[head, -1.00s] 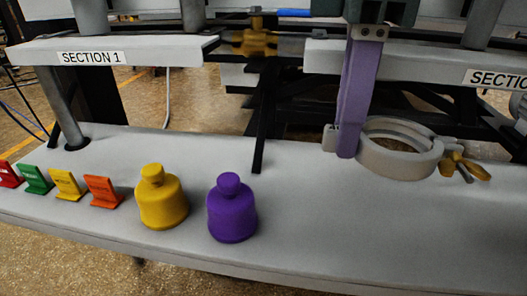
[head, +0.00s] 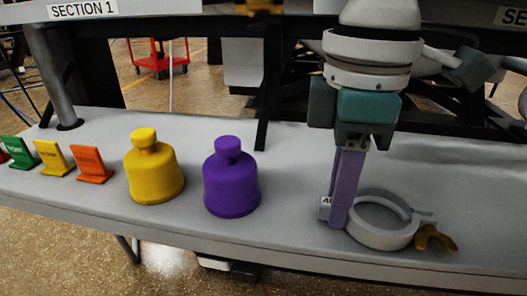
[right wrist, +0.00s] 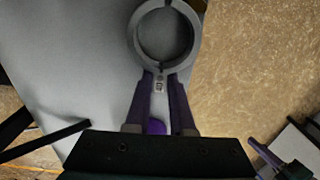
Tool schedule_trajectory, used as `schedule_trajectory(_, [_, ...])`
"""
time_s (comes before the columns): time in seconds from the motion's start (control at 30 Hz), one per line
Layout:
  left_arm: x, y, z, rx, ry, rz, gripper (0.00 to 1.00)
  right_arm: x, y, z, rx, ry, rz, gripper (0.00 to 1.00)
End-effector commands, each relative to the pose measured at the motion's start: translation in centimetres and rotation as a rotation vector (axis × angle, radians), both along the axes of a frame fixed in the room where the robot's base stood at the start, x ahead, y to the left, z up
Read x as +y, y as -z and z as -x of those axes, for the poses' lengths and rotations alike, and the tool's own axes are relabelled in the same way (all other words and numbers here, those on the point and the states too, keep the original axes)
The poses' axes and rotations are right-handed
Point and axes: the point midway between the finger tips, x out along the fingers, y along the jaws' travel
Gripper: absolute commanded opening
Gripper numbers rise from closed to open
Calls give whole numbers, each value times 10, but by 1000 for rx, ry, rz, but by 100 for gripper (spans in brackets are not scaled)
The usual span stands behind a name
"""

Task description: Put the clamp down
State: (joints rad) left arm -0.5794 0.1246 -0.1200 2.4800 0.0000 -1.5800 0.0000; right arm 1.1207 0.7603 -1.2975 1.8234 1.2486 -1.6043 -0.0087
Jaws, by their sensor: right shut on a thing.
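The clamp (head: 378,240) is a pale grey ring with a yellow wing nut (head: 436,238) at its right end. It lies flat, low over the front part of the grey table (head: 290,222); I cannot tell whether it touches it. My right gripper (head: 338,218) points down, its purple fingers shut on the clamp's left end. In the right wrist view the clamp ring (right wrist: 134,38) extends beyond the fingertips (right wrist: 160,80), partly over the table edge in that picture.
A purple bottle (head: 231,185) and a yellow bottle (head: 153,175) stand left of the clamp. Orange (head: 91,164), yellow (head: 53,158) and green (head: 18,152) tags stand further left. A raised shelf with section labels (head: 82,10) runs behind. The table between purple bottle and clamp is clear.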

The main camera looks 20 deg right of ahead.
Motion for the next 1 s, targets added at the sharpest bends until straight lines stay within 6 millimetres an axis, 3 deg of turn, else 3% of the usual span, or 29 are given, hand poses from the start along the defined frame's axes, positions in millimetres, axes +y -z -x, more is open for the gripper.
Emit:
schedule_trajectory(0.17, [0,-3,0,0,1,-1,0,0,1,0,1,0,-1,0])
schedule_trajectory(0.2, [0,-2,0,0,1,-1,0,0,2,0,-1,0,-1,24])
schedule_trajectory(0.47, [0,-2,0,0,1,0,0,0,2,0,-1,0,-1,52])
schedule_trajectory(0.77, [-1,1,0,0,-4,5,0,0,-1,0,-2,0,0,52])
schedule_trajectory(1.0, [-2,-31,0,1,-6,9,0,0,-51,-1,-2,0,-2,52])
